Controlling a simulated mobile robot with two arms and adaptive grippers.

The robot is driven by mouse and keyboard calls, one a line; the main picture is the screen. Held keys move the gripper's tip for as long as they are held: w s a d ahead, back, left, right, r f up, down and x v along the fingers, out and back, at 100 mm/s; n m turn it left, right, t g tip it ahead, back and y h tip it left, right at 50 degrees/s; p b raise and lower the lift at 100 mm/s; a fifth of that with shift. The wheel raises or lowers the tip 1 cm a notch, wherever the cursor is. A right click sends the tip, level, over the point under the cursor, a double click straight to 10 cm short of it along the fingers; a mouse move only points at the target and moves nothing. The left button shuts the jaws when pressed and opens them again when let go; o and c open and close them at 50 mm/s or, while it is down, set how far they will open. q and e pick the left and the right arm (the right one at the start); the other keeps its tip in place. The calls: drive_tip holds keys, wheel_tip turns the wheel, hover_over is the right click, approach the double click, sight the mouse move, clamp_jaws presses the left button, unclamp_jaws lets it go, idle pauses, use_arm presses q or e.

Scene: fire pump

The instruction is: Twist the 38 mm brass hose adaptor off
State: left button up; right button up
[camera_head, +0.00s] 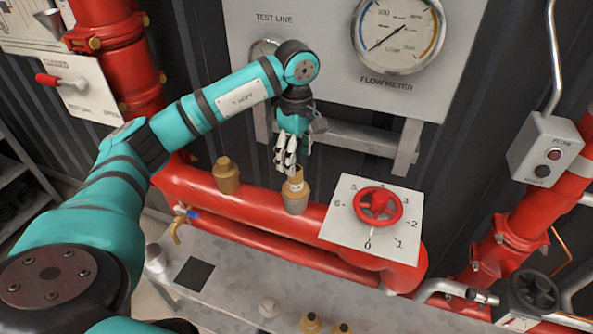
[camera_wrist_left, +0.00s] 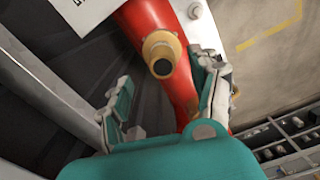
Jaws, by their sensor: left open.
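A brass fitting with a pale band, which looks like the hose adaptor (camera_head: 295,190), stands upright on the red pipe (camera_head: 190,185). I cannot read its size. My left gripper (camera_head: 286,165) hangs just above it, fingers pointing down and partly covering its top. In the left wrist view the brass fitting (camera_wrist_left: 163,52) shows its round open end on the red pipe. It lies ahead of the open fingers (camera_wrist_left: 165,100), which hold nothing. I cannot tell if a finger touches it. My right gripper is not in view.
Another brass fitting (camera_head: 227,176) stands left on the pipe. A red handwheel on a numbered plate (camera_head: 345,200) is close on the right. The flow meter panel (camera_head: 300,75) is behind. Several small brass pieces (camera_head: 311,323) and a dark square (camera_head: 195,274) are on the grey bench (camera_head: 235,290).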

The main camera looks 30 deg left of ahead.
sight(296, 176)
use_arm(q)
drive_tip(key=f, duration=0.1)
drive_tip(key=f+p, duration=0.1)
drive_tip(key=f, duration=0.2)
drive_tip(key=shift+s+f, duration=0.1)
drive_tip(key=shift+s, duration=0.15)
wheel_tip(296, 176, down, 2)
drive_tip(key=shift+w+f+p, duration=0.1)
drive_tip(key=shift+p, duration=0.25)
drive_tip(key=c, duration=0.6)
clamp_jaws()
drive_tip(key=shift+c, duration=0.8)
unclamp_jaws()
drive_tip(key=c, duration=0.5)
drive_tip(key=shift+n, duration=0.3)
clamp_jaws()
drive_tip(key=n, duration=0.5)
drive_tip(key=shift+n, duration=0.4)
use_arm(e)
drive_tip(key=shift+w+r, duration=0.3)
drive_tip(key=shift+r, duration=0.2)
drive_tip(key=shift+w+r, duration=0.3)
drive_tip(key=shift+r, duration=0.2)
